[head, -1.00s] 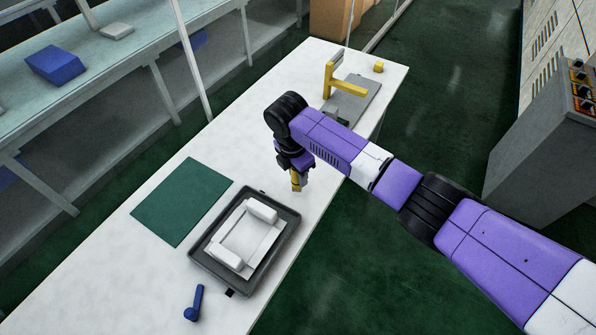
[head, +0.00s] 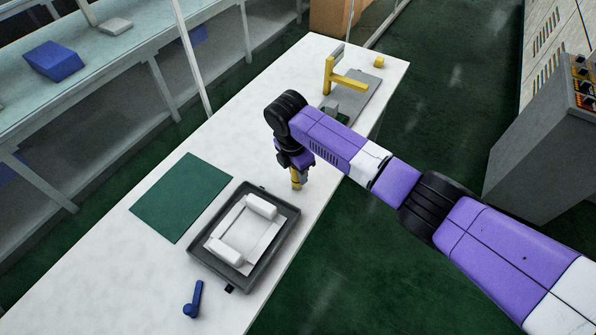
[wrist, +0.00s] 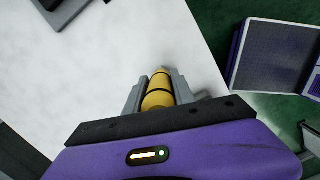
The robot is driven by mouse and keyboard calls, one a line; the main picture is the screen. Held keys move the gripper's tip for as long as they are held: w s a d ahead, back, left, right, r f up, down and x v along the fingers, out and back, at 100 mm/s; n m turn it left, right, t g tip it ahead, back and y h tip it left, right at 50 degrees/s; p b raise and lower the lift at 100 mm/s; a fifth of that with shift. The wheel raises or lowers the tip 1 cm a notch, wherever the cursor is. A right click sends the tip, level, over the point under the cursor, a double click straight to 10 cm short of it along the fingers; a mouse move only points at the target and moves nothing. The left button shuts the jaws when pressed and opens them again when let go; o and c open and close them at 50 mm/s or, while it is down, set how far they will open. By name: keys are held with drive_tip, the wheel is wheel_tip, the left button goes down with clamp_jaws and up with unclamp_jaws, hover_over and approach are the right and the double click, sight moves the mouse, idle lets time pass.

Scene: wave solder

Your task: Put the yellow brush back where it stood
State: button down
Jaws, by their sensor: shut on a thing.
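The yellow brush (head: 296,179) is held upright in my gripper (head: 296,172), at the right edge of the white bench, just beyond the dark tray. In the wrist view the brush (wrist: 158,92) shows as a yellow cylinder with dark bands between the two grey fingers of my gripper (wrist: 158,90). The gripper is shut on it. The brush's lower end is near the bench top; I cannot tell whether it touches.
The dark tray (head: 203,251) with white parts lies nearer on the bench (head: 120,262). A green mat (head: 181,197) and a blue tool (head: 194,299) lie beside it. The bench around the brush is clear.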

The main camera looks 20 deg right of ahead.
drive_tip(key=shift+f, duration=0.2)
drive_tip(key=c, duration=1)
unclamp_jaws()
drive_tip(key=shift+o, duration=0.2)
drive_tip(key=shift+s+a+r+b, duration=0.1)
drive_tip(key=shift+a+r+b, duration=0.1)
drive_tip(key=shift+r, duration=1.1)
drive_tip(key=shift+a+r+b, duration=0.1)
drive_tip(key=shift+r+b, duration=0.1)
drive_tip(key=shift+r, duration=1.1)
drive_tip(key=shift+s+a+r+b, duration=0.1)
drive_tip(key=shift+a+r+b, duration=0.1)
drive_tip(key=shift+r, duration=1.1)
